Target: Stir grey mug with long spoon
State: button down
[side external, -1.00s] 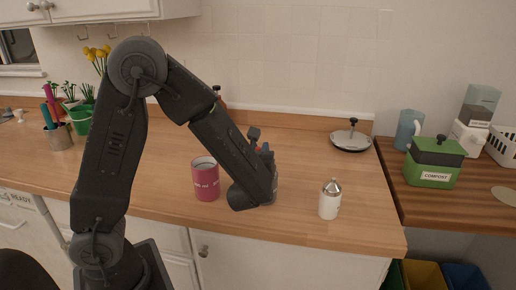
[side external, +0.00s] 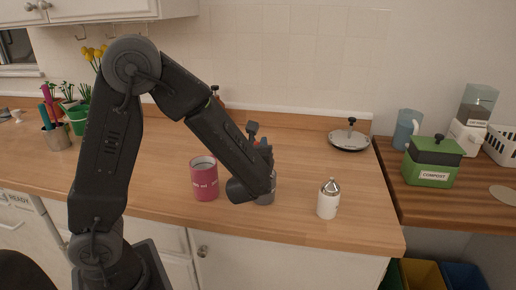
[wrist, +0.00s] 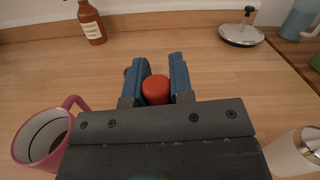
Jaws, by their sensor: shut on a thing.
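My gripper (wrist: 155,85) has its blue fingers shut around a round red end, which I take to be the handle of the long spoon (wrist: 155,91). The rest of the spoon is hidden. In the side view my gripper (side external: 262,150) is over the counter, between the pink mug and the white bottle.
A pink mug (side external: 204,180) stands close on the left, its handle towards my gripper in the wrist view. A white bottle (side external: 328,199) stands close on the right near the front edge. A brown bottle (wrist: 91,22) and a lid (side external: 349,139) are farther back.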

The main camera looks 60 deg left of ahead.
notch_tip(320, 180, up, 8)
dwell(0.8)
dwell(0.6)
jog(key=shift+r, duration=1.95)
